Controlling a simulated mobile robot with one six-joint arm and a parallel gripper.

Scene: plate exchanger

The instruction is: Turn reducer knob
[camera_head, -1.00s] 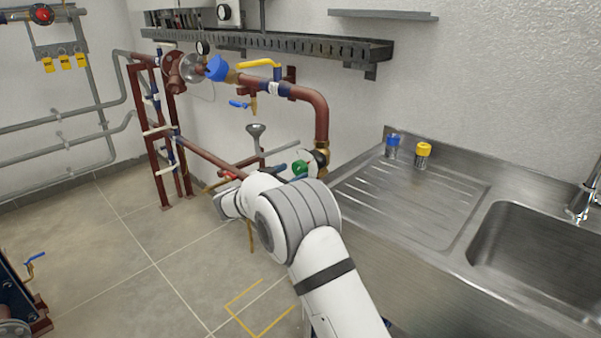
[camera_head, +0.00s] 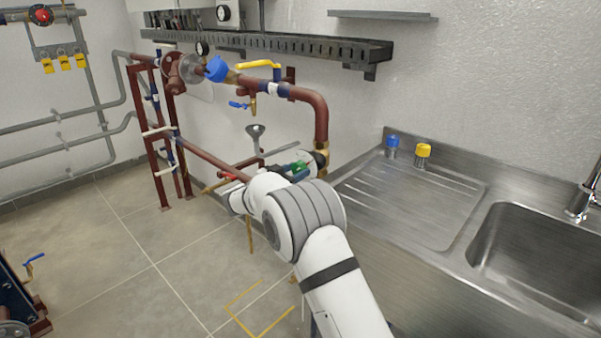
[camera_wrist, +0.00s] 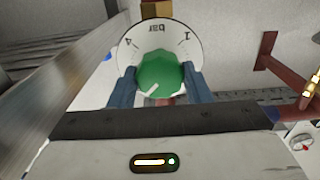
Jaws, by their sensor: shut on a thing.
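The reducer knob (camera_wrist: 158,76) is green and faceted, with a white pointer line at its lower left in the wrist view. Behind it is a round white dial (camera_wrist: 182,40) marked "bar", with a 4 at the left and a 1 at the right. My gripper (camera_wrist: 160,86) is shut on the knob, one blue finger at each side. In the head view the green knob (camera_head: 299,168) shows just beyond my wrist, below the elbow of the brown pipe. My arm hides part of that area.
The brown pipe (camera_head: 312,98) with a yellow-handled valve (camera_head: 258,64) runs above my arm.

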